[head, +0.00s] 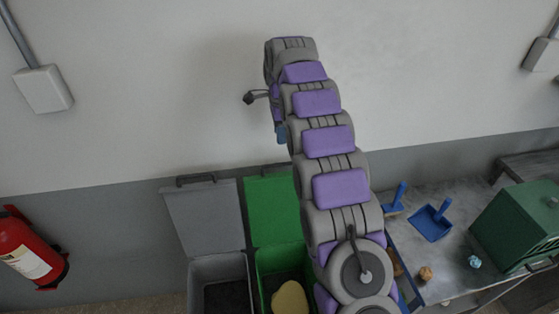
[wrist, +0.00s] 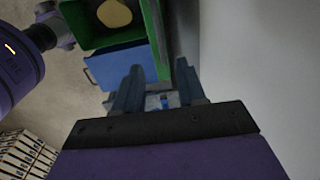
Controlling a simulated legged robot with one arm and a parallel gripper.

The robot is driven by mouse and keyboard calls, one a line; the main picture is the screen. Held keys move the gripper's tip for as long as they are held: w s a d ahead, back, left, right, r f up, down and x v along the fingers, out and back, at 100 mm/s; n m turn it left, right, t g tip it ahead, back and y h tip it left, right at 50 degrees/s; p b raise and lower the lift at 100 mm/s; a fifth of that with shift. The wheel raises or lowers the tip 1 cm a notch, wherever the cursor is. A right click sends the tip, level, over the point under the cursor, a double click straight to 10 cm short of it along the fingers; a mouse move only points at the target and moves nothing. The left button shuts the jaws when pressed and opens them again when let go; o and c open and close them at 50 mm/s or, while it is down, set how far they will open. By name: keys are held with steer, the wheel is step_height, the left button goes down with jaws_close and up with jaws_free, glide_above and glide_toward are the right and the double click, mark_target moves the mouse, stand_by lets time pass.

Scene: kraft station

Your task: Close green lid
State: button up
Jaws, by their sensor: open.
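The green lid (head: 272,207) stands open, tilted up against the wall behind the green bin (head: 262,270). A yellowish lump (head: 290,299) lies inside the bin. My arm hides the right part of the lid and bin in the head view. My gripper (head: 281,134) is above the lid near the wall, pointing down. In the wrist view my gripper (wrist: 157,76) is open, with nothing seen between its fingers. The green bin (wrist: 94,35) and the lid seen nearly edge-on (wrist: 183,72) lie beyond the fingertips. I cannot tell whether a finger touches the lid.
A grey bin (head: 219,270) with its grey lid (head: 205,215) open stands left of the green one. A blue bin (wrist: 112,68) shows beside the green bin. A table (head: 440,265) with a blue dustpan (head: 431,222) and green box (head: 520,228) is right. The wall (wrist: 255,70) is close.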

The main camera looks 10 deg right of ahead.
mark_target(280, 164)
steer(key=f, duration=1.2)
steer(key=shift+w+f, duration=0.2)
steer(key=shift+w, duration=0.2)
steer(key=shift+c, duration=0.4)
jaws_close()
